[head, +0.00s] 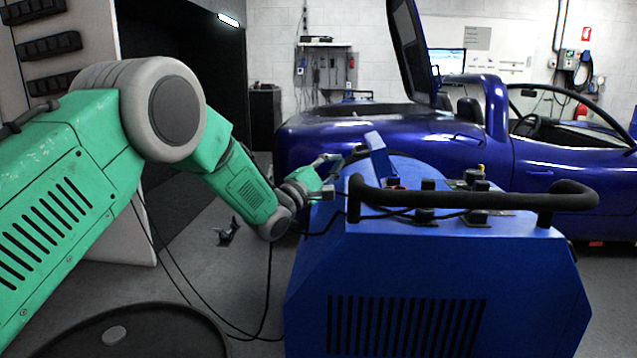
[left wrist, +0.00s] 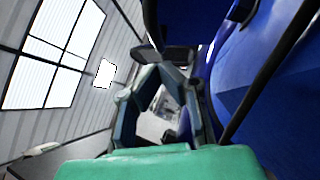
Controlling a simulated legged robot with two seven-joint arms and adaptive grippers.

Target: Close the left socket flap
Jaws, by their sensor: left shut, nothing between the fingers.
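The left socket flap (head: 377,152) is a small blue panel on top of the blue dynamometer housing (head: 440,270). It stands raised and tilted, with a bit of red at its foot. My left gripper (head: 338,160) is just left of the flap in the head view, shut and empty; I cannot tell whether it touches the flap. In the left wrist view my left gripper (left wrist: 166,55) shows its fingers closed at the tips, with blue surfaces close above and to the right. My right gripper is out of view.
A black padded handlebar (head: 460,197) runs along the near top edge of the housing. Black knobs (head: 427,186) and other fittings stand behind it. Dark cables hang left of the housing. A blue car (head: 420,130) with its hood up stands behind.

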